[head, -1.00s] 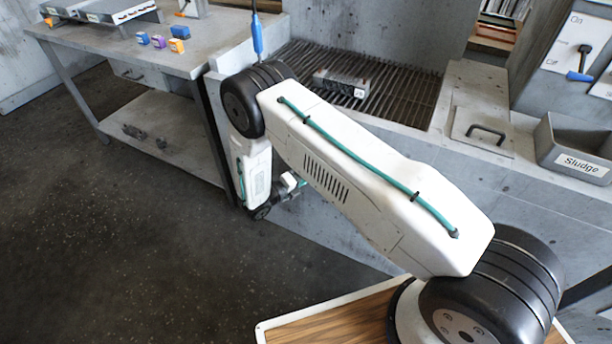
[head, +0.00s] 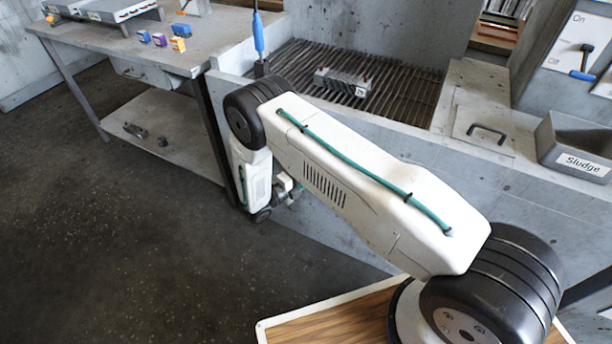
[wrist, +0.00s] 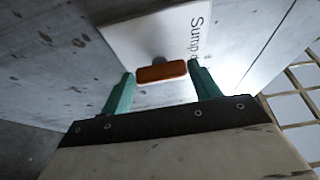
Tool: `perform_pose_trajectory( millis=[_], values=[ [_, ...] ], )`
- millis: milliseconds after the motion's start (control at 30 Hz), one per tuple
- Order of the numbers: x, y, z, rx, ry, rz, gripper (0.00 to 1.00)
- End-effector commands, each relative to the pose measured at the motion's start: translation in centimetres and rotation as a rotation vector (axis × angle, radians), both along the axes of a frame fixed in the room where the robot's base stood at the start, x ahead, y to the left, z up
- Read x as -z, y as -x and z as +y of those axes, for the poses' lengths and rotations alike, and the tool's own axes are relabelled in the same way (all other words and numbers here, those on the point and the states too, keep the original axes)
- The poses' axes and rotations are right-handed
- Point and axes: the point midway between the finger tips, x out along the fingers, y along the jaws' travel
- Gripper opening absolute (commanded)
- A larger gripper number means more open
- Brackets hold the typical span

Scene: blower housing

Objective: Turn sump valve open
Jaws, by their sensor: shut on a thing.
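The sump valve handle (wrist: 162,72) is an orange-brown bar in the wrist view. It sits on a dark stem in front of a white plate (wrist: 170,35) whose lettering starts with "Sump". The rest of the label is cut off or too blurred to read. My gripper (wrist: 164,76) has its two green fingers at the two ends of the bar, shut on it. In the head view my arm bends down in front of the concrete basin's front wall (head: 340,235). The valve is hidden there.
A steel workbench (head: 110,45) with small coloured blocks stands at the left. The basin has a grate (head: 395,90) with a metal block (head: 342,82) on it. A "Sludge" bin (head: 578,150) is at the right. Floor (head: 110,240) at left is clear.

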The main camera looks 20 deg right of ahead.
Motion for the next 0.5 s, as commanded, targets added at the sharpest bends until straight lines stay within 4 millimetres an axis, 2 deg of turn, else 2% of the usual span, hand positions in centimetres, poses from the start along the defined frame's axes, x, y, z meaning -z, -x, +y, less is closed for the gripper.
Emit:
perform_pose_trajectory(
  millis=[133,167,200,233,500],
  values=[
    [0.01,-0.06,0.09,-0.003,-0.001,0.000,0.39],
    [0.01,-0.06,0.09,-0.003,-0.001,0.000,0.70],
    [0.01,-0.05,0.08,-0.003,-0.001,0.000,0.81],
    [0.00,-0.05,0.06,-0.002,-0.001,0.000,0.84],
    [0.00,0.00,0.04,0.000,-0.001,0.000,0.84]
  ],
)
